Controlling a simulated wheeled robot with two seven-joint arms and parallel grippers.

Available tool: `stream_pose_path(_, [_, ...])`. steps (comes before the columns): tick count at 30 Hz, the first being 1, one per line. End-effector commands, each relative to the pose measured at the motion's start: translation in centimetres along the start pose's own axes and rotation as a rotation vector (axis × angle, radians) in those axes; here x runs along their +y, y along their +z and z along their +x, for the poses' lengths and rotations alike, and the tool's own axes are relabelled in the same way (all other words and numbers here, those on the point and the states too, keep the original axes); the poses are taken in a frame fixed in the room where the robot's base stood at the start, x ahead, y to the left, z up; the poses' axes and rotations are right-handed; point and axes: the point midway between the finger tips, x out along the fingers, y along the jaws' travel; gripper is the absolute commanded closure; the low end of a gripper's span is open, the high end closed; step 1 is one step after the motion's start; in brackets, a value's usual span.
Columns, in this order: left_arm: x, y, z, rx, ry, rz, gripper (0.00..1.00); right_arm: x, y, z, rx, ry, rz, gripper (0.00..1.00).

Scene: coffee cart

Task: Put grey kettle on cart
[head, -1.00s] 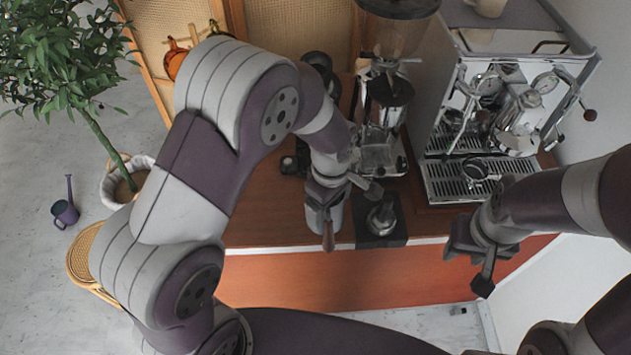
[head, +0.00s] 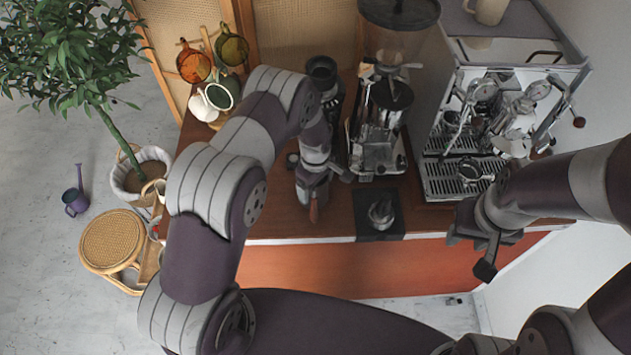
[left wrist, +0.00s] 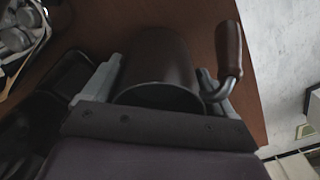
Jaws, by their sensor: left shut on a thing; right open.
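My left gripper (head: 314,180) is over the brown cart top (head: 275,205), near its front edge and left of the grinder. It is shut on the grey kettle. The kettle's wooden handle (head: 313,212) points toward the front; the gripper mostly hides its body in the head view. In the left wrist view the kettle (left wrist: 160,65) is a dark cylinder between the two fingers, with its brown handle (left wrist: 229,48) at the right. I cannot tell whether its base touches the cart top. My right gripper (head: 485,238) is open and empty by the cart's right front edge.
A black tamping mat (head: 365,225) lies right of my left gripper. Behind it stand the grinder (head: 378,110) and the espresso machine (head: 430,160). A wicker stool (head: 112,240) is on the floor left.

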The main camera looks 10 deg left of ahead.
Motion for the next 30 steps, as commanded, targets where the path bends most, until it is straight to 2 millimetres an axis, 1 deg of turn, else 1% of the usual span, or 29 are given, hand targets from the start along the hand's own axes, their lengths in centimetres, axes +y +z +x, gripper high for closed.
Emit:
stream_pose_path(5, [0.0, 0.0, 0.3, 0.000, 0.001, 0.000, 0.64, 0.0, 0.1, 0.4, 0.000, 0.000, 0.000, 0.57])
stream_pose_path(6, [0.0, 0.0, 0.2, 0.000, 0.000, 0.000, 0.04, 0.0, 0.0, 0.3, 0.000, 0.000, 0.000, 0.57])
stream_pose_path(7, [0.0, 0.0, 0.2, 0.000, 0.000, 0.000, 0.00, 0.0, 0.0, 0.2, 0.000, 0.000, 0.000, 0.57])
stream_pose_path(13, [0.0, 0.0, 0.1, 0.000, 0.000, 0.000, 0.00, 0.0, 0.0, 0.2, 0.000, 0.000, 0.000, 0.57])
stream_pose_path(15, [0.0, 0.0, -0.2, 0.000, 0.000, 0.000, 0.00, 0.0, 0.0, -0.1, 0.000, 0.000, 0.000, 0.57])
stream_pose_path(17, [0.1, 0.0, -0.4, 0.001, 0.002, 0.000, 0.00, 0.0, 0.0, 0.4, 0.000, 0.000, 0.000, 0.57])
stream_pose_path(20, [0.1, 0.0, -1.8, 0.001, 0.004, 0.000, 0.00, 0.0, 0.1, 1.2, 0.000, 0.000, 0.000, 0.57])
stream_pose_path(30, [0.1, 0.0, -9.1, 0.002, 0.004, 0.000, 0.00, 0.0, 0.5, 4.0, 0.000, 0.000, 0.000, 0.57])
